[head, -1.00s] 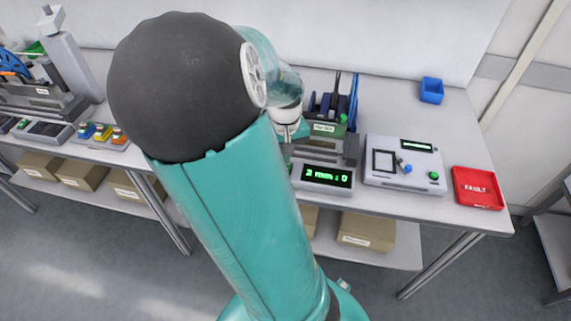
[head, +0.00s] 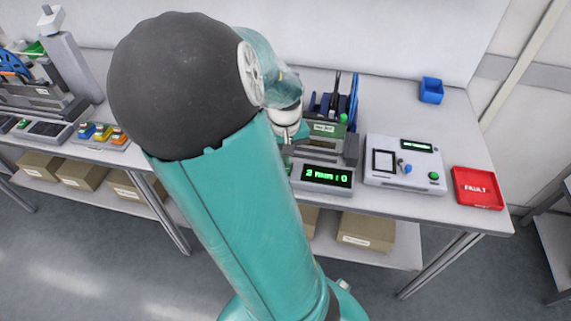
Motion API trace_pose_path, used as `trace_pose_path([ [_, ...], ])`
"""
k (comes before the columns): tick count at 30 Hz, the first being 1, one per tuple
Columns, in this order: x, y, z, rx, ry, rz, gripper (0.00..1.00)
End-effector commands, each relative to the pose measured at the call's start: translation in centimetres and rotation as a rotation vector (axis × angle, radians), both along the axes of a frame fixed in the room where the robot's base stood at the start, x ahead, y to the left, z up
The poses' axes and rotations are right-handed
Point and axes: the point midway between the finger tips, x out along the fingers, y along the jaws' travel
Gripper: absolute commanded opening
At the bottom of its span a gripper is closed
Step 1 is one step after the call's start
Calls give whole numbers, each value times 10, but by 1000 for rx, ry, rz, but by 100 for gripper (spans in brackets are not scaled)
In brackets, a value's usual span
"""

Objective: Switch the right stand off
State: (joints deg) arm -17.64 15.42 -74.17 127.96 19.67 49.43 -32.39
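The right stand (head: 350,146) is a grey machine with dark blue reel plates, a green knob on top and a small label. A display (head: 327,176) at its front is lit with green characters that look like "2 mm : 0". My gripper (head: 292,134) is at the left side of this stand, at the end of my teal arm. Its fingertips are mostly hidden behind my arm, so I cannot tell whether it is open or touches the stand. The stand's left part and any switch there are hidden by my arm.
A white tester box (head: 375,184) stands right of the stand, then a red tray (head: 478,203) marked FAULT. A blue bin (head: 431,90) is at the back. At left are another stand (head: 30,100) and colored buttons (head: 101,133). Cardboard boxes (head: 366,232) sit below.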

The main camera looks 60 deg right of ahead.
Motion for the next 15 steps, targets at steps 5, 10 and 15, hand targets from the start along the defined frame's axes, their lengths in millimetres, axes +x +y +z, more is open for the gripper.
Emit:
trace_pose_path([
  [5,0,0,-2,0,0,0,0],
  [10,0,0,-5,0,0,-1,0],
  [15,0,0,-7,-1,-1,-1,0],
])
